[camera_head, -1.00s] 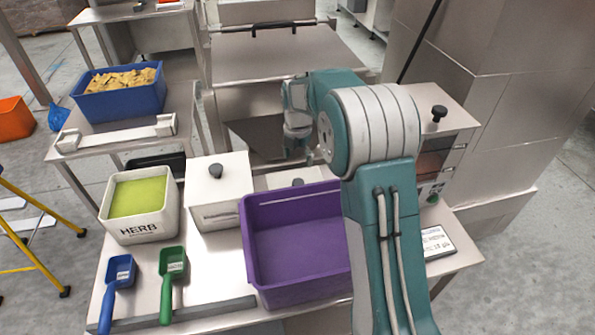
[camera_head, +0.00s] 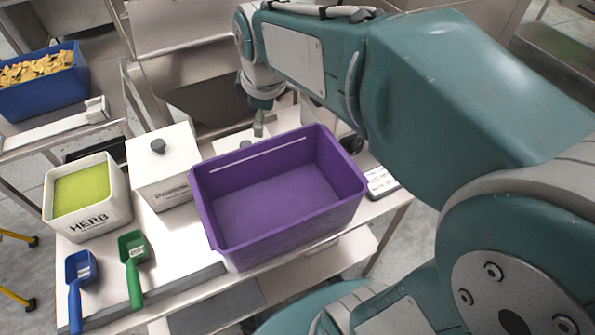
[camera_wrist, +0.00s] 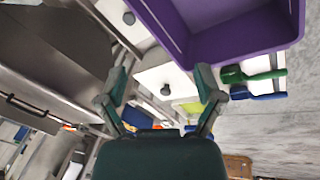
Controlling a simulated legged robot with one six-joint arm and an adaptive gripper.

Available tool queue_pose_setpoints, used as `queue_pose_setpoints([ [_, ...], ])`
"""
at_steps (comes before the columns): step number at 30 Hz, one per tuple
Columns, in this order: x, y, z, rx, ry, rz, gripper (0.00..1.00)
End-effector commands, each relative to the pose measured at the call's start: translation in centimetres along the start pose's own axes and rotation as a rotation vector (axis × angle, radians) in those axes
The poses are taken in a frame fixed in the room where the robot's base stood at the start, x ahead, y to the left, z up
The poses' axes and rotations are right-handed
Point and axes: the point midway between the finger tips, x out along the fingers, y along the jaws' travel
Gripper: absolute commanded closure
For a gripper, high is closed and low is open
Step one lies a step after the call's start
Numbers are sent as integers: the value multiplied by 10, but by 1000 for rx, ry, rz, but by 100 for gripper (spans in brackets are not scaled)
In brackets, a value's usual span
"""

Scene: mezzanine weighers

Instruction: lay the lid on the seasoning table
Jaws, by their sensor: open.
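A white lid with a dark knob tops the labelled white box (camera_head: 163,170) left of the purple bin. This box is also in the wrist view (camera_wrist: 160,79). A second pale surface with a knob (camera_head: 232,142) lies behind the purple bin, partly hidden by it; I cannot tell whether it is a loose lid. The seasoning table (camera_head: 180,240) carries these and the open HERB tub (camera_head: 90,220) of green seasoning. My gripper (camera_wrist: 161,92) is open and empty, its fingers spread. In the head view my gripper (camera_head: 258,125) hangs beyond the purple bin's back edge.
The purple bin (camera_head: 280,205) fills the table's middle right. A blue scoop (camera_head: 80,268) and a green scoop (camera_head: 132,250) lie at the front left. A blue bin of chips (camera_head: 40,85) stands on another table at the back left.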

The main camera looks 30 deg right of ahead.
Motion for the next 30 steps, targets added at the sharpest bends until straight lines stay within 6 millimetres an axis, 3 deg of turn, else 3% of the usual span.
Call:
queue_pose_setpoints([
  [6, -26, -53, 36, 417, 67, 66, 15],
  [15, -30, -110, 74, 901, 171, 101, 15],
  [30, -28, -118, 79, 981, 187, 100, 15],
])
